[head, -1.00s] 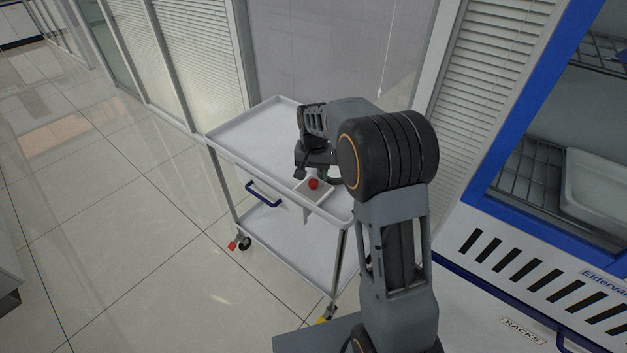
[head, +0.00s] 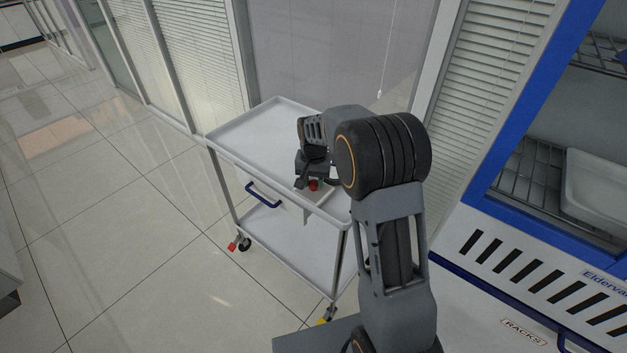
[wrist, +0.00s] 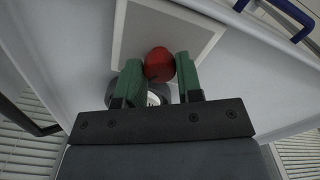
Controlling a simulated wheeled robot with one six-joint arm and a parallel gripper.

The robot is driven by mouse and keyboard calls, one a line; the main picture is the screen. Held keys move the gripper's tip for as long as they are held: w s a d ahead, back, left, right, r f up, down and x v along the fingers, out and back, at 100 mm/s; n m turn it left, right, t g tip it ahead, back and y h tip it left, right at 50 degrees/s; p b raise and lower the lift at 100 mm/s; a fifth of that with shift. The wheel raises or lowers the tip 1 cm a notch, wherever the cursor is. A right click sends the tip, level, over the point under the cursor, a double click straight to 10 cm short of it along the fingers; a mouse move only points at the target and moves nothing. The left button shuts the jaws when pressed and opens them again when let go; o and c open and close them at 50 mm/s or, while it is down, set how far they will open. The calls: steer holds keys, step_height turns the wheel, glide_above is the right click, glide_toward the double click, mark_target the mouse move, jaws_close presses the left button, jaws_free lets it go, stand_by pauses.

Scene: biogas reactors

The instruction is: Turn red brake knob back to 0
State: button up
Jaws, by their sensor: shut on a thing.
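The red brake knob (wrist: 159,65) is a rounded red knob on a pale square plate (wrist: 203,38) on the trolley's top tray. It also shows in the head view (head: 313,185), partly covered by my gripper. My gripper (wrist: 159,75) has its two green fingers on either side of the knob and is shut on it. A round grey and white part (wrist: 153,98) shows between the fingers, mostly hidden by the gripper. I cannot read any scale or the 0 mark.
The white two-shelf trolley (head: 255,136) has a raised rim and a blue handle (head: 262,194) at its front. A glazed wall with blinds stands behind it. A blue-framed cabinet (head: 520,130) stands at the right. The floor at the left is clear.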

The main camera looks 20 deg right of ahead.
steer(key=c, duration=0.3)
steer(key=n+p, duration=0.1)
steer(key=n, duration=0.5)
steer(key=shift+r, duration=0.1)
steer(key=n, duration=0.5)
steer(key=shift+n+p, duration=0.3)
steer(key=shift+n, duration=0.1)
stand_by(0.3)
steer(key=o, duration=0.9)
